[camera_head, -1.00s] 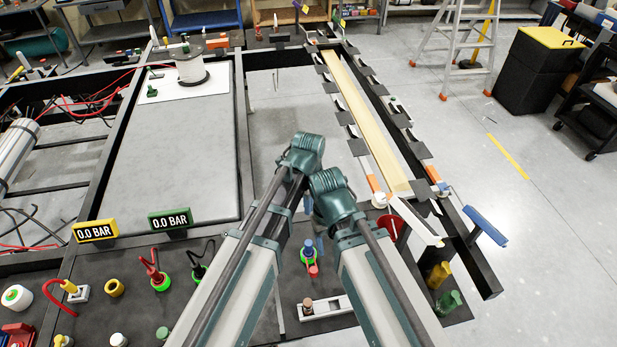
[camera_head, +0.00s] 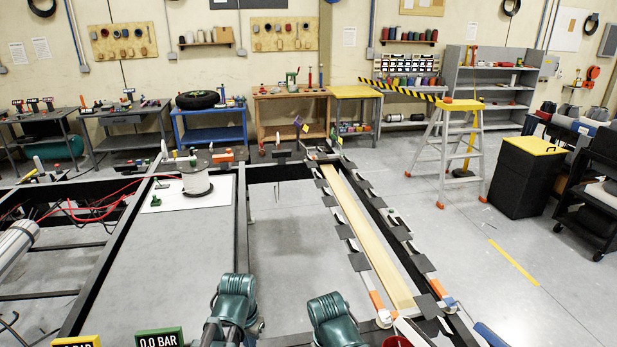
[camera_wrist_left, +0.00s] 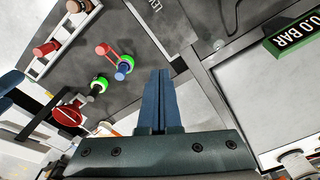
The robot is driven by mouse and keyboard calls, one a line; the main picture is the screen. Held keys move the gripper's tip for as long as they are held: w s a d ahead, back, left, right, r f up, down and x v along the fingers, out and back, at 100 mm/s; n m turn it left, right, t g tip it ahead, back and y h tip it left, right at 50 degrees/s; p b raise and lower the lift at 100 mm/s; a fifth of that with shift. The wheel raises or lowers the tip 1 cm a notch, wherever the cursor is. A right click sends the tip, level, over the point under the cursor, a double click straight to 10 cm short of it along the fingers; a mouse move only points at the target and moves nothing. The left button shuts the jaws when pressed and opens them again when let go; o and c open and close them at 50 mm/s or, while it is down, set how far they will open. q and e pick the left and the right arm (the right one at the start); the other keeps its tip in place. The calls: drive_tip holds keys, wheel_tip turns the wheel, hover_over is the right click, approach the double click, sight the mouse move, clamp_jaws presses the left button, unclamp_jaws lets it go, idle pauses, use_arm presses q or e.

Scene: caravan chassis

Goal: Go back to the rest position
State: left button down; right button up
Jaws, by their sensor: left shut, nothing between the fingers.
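My left gripper (camera_wrist_left: 158,100) shows in the left wrist view, with its two dark blue fingers pressed together and nothing between them. It is above the dark panel (camera_wrist_left: 165,15), and I cannot tell its exact height. In the head view, green joints of my left arm and my right arm show at the bottom edge, set apart from each other. Neither gripper's fingers are visible in that view. My right gripper is out of sight in both views.
A green 0.0 BAR display (camera_head: 160,338) stands at the chassis front; it also shows in the left wrist view (camera_wrist_left: 302,38). A fitting with red and blue handles (camera_wrist_left: 115,62) sits on the panel. A long wooden strip (camera_head: 365,235) lies along the right. Open floor (camera_head: 490,230) lies beyond.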

use_arm(q)
drive_tip(key=s+d+f+y+b, duration=0.1)
drive_tip(key=s+d+f+b, duration=0.6)
drive_tip(key=d+f+b, duration=0.1)
drive_tip(key=shift+s+d+f+g+b, duration=0.15)
drive_tip(key=shift+d+f+g+b, duration=0.15)
drive_tip(key=shift+g, duration=0.1)
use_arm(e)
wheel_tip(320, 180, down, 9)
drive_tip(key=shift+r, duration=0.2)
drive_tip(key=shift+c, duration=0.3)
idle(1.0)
